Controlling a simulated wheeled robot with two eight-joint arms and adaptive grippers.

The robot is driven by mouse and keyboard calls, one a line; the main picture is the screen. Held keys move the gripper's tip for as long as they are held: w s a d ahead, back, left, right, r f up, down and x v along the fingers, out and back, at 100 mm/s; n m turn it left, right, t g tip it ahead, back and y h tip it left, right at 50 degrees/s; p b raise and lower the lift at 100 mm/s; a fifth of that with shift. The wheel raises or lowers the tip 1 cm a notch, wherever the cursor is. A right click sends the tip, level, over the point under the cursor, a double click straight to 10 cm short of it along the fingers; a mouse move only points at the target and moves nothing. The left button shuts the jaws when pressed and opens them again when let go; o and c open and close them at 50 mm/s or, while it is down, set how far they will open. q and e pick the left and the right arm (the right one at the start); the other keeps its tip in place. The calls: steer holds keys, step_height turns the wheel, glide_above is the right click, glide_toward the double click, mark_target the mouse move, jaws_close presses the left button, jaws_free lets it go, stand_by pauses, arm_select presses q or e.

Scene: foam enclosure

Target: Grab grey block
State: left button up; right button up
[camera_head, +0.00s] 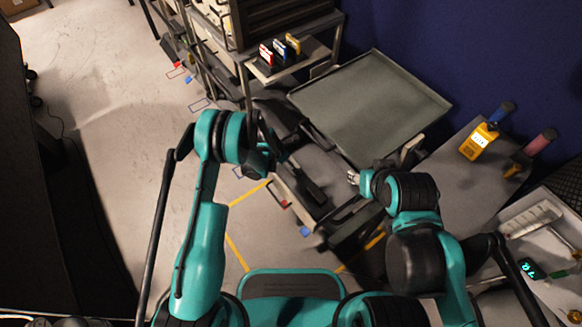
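I cannot make out a separate grey block with certainty. A large flat grey tray (370,105) with a raised rim lies tilted in the picture at the upper middle right. My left gripper (270,132) is at the left of the dark cart below the tray; its dark fingers blend into the cart, and I cannot tell their opening. My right gripper (353,177) is just below the tray's lower edge, with small light fingertips pointing left. It is too small to tell whether it is open or shut.
A dark cart (335,215) stands under both grippers. At right, a grey table (455,185) holds a yellow device (478,141) and screwdriver-like tools. A shelf rack (290,65) with small coloured boxes stands at the top. Open floor (110,130) lies at left.

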arm_select(q)
steer(key=x, duration=0.3)
steer(key=shift+w+b, duration=0.1)
steer(key=shift+b, duration=0.3)
steer(key=shift+r, duration=0.1)
steer(key=shift+c, duration=0.6)
steer(key=c, duration=1.1)
steer(key=shift+a, duration=0.1)
steer(key=shift+c, duration=0.2)
